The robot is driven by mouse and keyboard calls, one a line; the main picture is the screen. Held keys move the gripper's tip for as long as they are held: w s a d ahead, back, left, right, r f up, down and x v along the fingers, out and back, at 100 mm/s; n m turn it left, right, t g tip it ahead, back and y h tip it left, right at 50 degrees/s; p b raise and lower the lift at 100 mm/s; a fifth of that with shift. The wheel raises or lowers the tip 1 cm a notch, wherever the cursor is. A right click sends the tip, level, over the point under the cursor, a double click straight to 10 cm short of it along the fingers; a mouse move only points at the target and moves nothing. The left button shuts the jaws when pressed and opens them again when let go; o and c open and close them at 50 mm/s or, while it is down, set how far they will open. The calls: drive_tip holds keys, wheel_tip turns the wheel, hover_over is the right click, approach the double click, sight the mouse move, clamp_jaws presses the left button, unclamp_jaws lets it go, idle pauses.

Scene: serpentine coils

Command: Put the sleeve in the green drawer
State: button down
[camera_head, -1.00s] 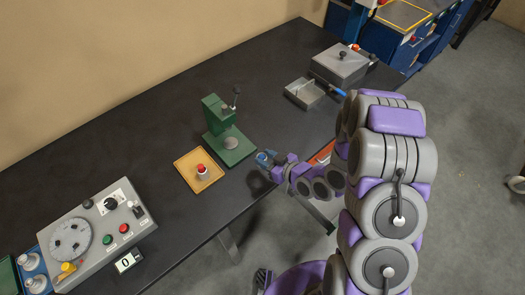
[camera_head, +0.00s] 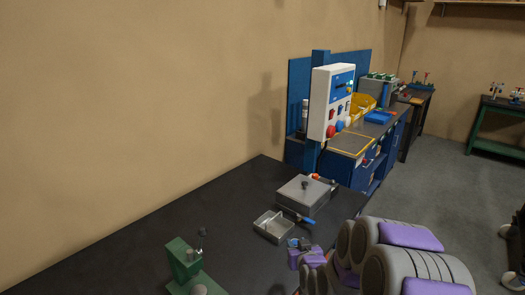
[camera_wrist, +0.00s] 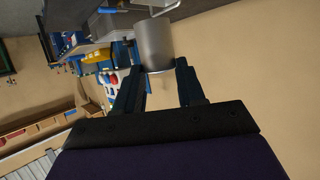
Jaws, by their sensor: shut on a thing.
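The sleeve (camera_wrist: 154,42) is a plain grey cylinder in the wrist view. My gripper (camera_wrist: 156,68) is shut on it, with a dark blue finger on either side of its lower end. In the head view, my gripper (camera_head: 299,244) is over the black bench, just in front of the grey tray; the sleeve is too small to make out clearly there. I cannot make out a green drawer in either view.
On the black bench (camera_head: 130,265) stand a green press (camera_head: 182,258), an open grey tray (camera_head: 262,227) and a lidded grey box (camera_head: 300,197). A blue workstation (camera_head: 345,172) with a white panel (camera_head: 332,95) stands behind. A green-legged table (camera_head: 494,148) is far right.

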drive_tip(key=shift+w+d+r+m+h, duration=0.15)
drive_tip(key=shift+d+r+m+h, duration=0.3)
drive_tip(key=shift+d+r, duration=0.25)
drive_tip(key=shift+w+d+r+m+h, duration=0.1)
drive_tip(key=shift+d+r+m+h, duration=0.3)
drive_tip(key=shift+d+r, duration=0.25)
